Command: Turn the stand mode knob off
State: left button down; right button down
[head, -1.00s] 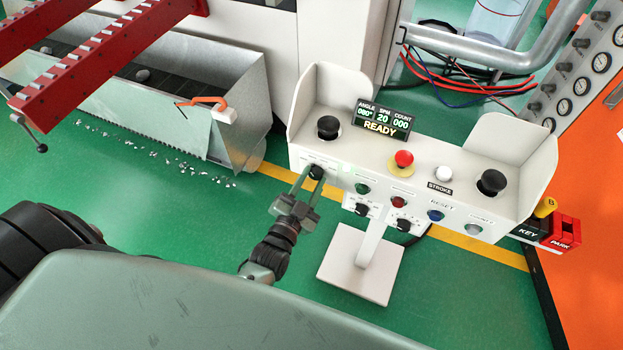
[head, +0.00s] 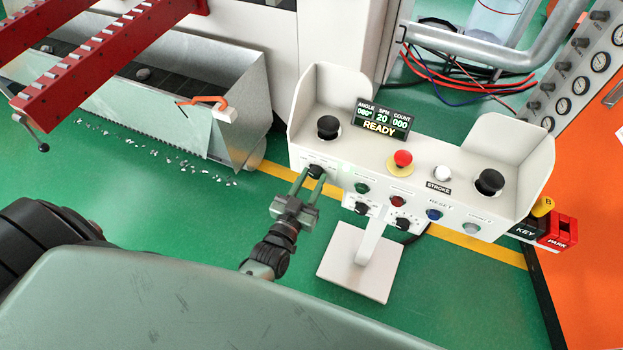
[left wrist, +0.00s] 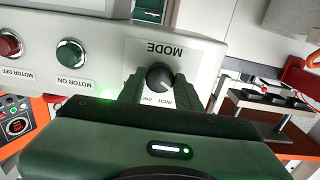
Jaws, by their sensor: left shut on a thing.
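The white press control stand carries a black mode knob (head: 316,171) at the left end of its front face. In the left wrist view the knob (left wrist: 160,76) sits under the upside-down word MODE, with INCH and another partly hidden label on the near side. My left gripper (head: 313,179) reaches up to the knob from the front. Its two green fingers (left wrist: 157,84) lie on either side of the knob and are shut on it. The fingers hide part of the label plate. My right gripper is not in view.
Beside the knob are the green MOTOR ON button (left wrist: 71,53) and the red MOTOR OFF button (left wrist: 9,45). Two more black knobs sit low on the stand. A red emergency button (head: 403,158) is on top. A display (head: 382,118) reads READY. Open green floor lies left.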

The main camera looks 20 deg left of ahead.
pick_arm(q)
jog(key=c, duration=1)
grip_release()
jog(key=shift+o, duration=0.2)
jog(key=s, duration=0.7)
jog(key=shift+s+b, duration=0.4)
jog(key=shift+b, duration=0.05)
jog(key=shift+f, duration=0.1)
